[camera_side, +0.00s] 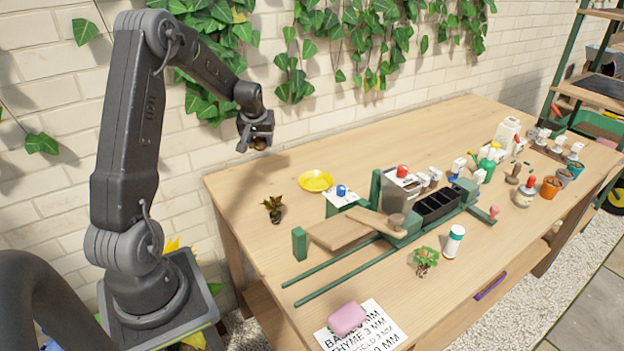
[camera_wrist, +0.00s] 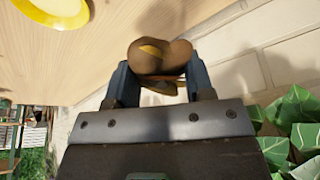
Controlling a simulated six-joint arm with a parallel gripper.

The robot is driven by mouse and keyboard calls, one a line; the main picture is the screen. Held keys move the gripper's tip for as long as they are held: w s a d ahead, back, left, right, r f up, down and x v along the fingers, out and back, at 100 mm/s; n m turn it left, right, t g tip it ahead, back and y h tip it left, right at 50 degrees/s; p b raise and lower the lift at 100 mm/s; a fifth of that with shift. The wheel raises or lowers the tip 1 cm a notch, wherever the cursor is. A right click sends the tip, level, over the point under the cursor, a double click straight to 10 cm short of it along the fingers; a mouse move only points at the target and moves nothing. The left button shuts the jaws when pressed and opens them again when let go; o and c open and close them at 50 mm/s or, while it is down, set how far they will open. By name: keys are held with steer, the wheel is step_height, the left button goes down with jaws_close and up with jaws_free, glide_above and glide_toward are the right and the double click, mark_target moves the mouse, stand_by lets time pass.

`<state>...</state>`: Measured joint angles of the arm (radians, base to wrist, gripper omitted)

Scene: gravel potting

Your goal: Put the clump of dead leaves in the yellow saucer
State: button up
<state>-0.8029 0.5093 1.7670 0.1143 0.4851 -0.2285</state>
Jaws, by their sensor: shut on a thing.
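The yellow saucer (camera_side: 316,181) lies on the table towards its back left corner and looks empty. Its rim also shows at the top left of the wrist view (camera_wrist: 73,20). My gripper (camera_side: 258,140) is raised above the table's back left edge, to the left of the saucer and higher than it. In the wrist view my gripper (camera_wrist: 160,85) is shut on the brown clump of dead leaves (camera_wrist: 160,55), which sits between the two fingers, apart from the saucer. In the side view the clump is small and partly hidden by the fingers.
The brick wall (camera_side: 300,130) with ivy is close behind my gripper. The table's left corner is mostly bare.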

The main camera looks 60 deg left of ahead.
steer(key=w+d+m, duration=0.2)
steer(key=w+d, duration=0.1)
steer(key=w, duration=0.1)
glide_above(317, 181)
steer(key=s+d, duration=0.1)
steer(key=shift+t, duration=0.3)
steer(key=f, duration=0.6)
steer(key=shift+s+d+f, duration=0.1)
steer(key=shift+s, duration=0.1)
steer(key=shift+f, duration=2)
steer(key=shift+f, duration=0.55)
steer(key=o, duration=0.9)
